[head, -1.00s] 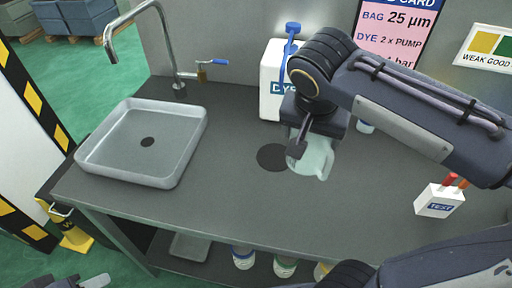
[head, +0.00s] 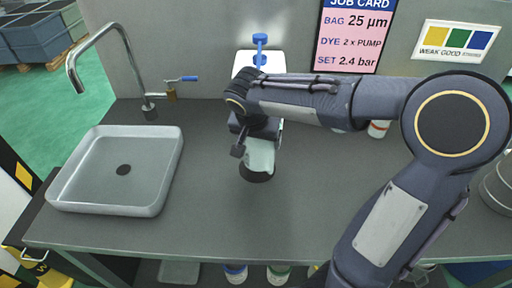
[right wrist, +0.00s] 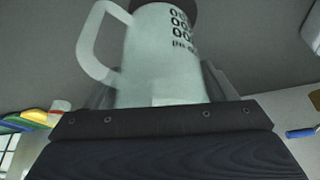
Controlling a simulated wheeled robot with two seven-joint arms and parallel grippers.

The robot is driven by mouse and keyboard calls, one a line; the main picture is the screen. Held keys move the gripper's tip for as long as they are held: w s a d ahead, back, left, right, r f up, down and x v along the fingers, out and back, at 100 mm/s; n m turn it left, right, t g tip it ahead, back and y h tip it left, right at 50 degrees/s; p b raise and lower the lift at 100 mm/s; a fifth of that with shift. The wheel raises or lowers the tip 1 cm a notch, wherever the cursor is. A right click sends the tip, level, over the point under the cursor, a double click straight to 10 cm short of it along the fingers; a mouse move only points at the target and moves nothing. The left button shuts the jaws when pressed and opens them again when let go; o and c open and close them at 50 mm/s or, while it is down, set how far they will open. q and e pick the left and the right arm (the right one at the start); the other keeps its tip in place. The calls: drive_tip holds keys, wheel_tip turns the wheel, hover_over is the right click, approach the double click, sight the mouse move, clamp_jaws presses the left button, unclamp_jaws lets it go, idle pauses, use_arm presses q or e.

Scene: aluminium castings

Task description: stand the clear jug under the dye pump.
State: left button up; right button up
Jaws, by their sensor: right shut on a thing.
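The clear jug (head: 260,153) is pale and translucent, held over the dark round spot (head: 257,176) on the bench, in front of the white dye container (head: 276,62) with its blue pump (head: 260,42). I cannot tell whether its base touches the bench. My right gripper (head: 247,138) is shut on the jug and hides part of it. In the right wrist view the jug (right wrist: 155,60) shows its handle on the left and dark printed marks, with the dark spot (right wrist: 190,10) beyond its far end. The pump's spout is hidden behind my right arm. My left gripper is out of view.
A grey sink tray (head: 85,195) with a tap (head: 105,40) stands at the left. My right arm crosses the bench's right side. A small orange-banded bottle (head: 378,129) stands behind it, and a grey container (head: 498,187) at the right edge. Bench between sink and jug is clear.

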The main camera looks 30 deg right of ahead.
sight(256, 149)
drive_tip(key=shift+w+f, duration=0.2)
drive_tip(key=shift+f, duration=0.05)
drive_tip(key=shift+w+f, duration=0.2)
drive_tip(key=shift+f, duration=0.75)
drive_tip(key=shift+w+f, duration=0.15)
drive_tip(key=shift+f, duration=0.8)
drive_tip(key=shift+f+b, duration=0.15)
drive_tip(key=shift+b, duration=0.15)
drive_tip(key=o, duration=1)
